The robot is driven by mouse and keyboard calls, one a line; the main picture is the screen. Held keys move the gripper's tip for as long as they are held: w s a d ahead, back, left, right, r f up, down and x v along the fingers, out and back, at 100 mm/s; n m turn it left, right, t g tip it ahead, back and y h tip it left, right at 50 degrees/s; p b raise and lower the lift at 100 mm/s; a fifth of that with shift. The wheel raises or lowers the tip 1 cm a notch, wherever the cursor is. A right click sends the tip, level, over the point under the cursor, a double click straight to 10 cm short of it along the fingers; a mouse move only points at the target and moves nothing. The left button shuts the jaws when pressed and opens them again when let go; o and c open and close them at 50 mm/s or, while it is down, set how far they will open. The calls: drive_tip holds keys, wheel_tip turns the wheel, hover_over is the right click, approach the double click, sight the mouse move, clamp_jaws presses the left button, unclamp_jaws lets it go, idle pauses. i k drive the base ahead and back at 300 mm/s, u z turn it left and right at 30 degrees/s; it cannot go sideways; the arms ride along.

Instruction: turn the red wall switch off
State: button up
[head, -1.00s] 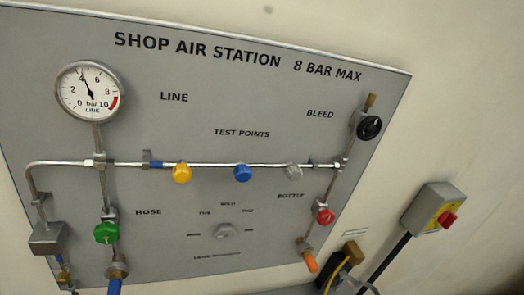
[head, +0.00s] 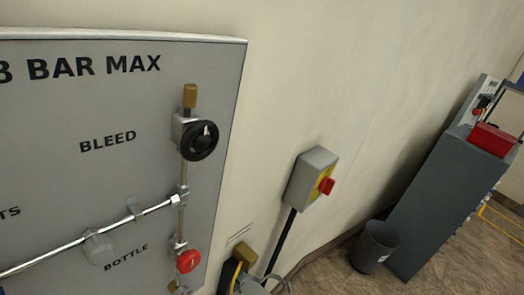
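The red wall switch (head: 327,186) is a small red knob on a yellow plate. It sits on the right-hand face of a grey box (head: 309,178) fixed to the wall, right of the grey panel. A black conduit runs down from the box. The exact setting of the red knob is too small to read. My gripper does not show in the head view.
The grey air panel (head: 96,110) fills the left, with a black bleed knob (head: 199,140) and a red bottle knob (head: 188,261) standing out. A dark bin (head: 376,248) and a tall grey cabinet (head: 440,205) stand at right. The wall around the switch box is bare.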

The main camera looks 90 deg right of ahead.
sight(326, 186)
drive_tip(key=z, duration=0.6)
drive_tip(key=i, duration=0.1)
drive_tip(key=z, duration=2.45)
drive_tip(key=k, duration=1.9)
drive_tip(key=u, duration=0.4)
drive_tip(key=i, duration=1.65)
drive_tip(key=z, duration=0.05)
